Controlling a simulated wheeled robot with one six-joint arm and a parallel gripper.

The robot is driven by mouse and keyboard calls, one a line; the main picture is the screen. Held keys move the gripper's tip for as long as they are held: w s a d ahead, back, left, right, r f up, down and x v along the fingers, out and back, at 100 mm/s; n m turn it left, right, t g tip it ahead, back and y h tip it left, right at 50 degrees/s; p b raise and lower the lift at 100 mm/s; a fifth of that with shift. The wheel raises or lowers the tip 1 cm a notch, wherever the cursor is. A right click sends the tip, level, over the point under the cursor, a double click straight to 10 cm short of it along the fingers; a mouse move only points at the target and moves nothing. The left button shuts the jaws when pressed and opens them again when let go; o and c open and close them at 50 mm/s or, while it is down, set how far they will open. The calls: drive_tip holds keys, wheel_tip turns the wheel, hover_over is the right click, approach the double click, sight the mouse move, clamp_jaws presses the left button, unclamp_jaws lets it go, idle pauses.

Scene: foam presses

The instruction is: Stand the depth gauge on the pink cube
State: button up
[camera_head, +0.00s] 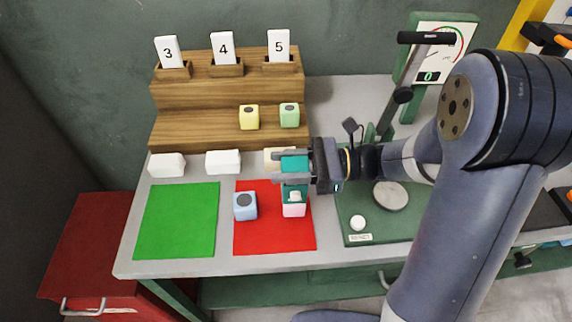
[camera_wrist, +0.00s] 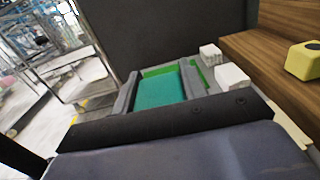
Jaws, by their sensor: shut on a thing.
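My gripper (camera_head: 293,168) reaches in from the right and is shut on the teal depth gauge (camera_head: 295,161), which also shows between the two fingers in the wrist view (camera_wrist: 160,93). The pink cube (camera_head: 293,210) stands on the right part of the red mat (camera_head: 275,241), directly below the gripper in the head view. A teal and white lower part shows just over the cube's top. I cannot tell whether the gauge touches the cube. The fingers hide part of the gauge.
A blue cube (camera_head: 245,207) stands on the red mat, left of the pink one. A green mat (camera_head: 177,220) is bare. White blocks (camera_head: 167,165) line the wooden steps (camera_head: 185,128), which hold yellow (camera_head: 249,117) and green (camera_head: 289,115) cubes. A press (camera_head: 358,222) stands right.

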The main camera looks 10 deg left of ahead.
drive_tip(key=shift+f, duration=0.1)
drive_tip(key=o, duration=1.1)
drive_tip(key=shift+d, duration=0.1)
drive_tip(key=b+v, duration=0.1)
drive_tip(key=v, duration=1)
drive_tip(key=shift+w+d, duration=0.1)
drive_tip(key=shift+d, duration=0.3)
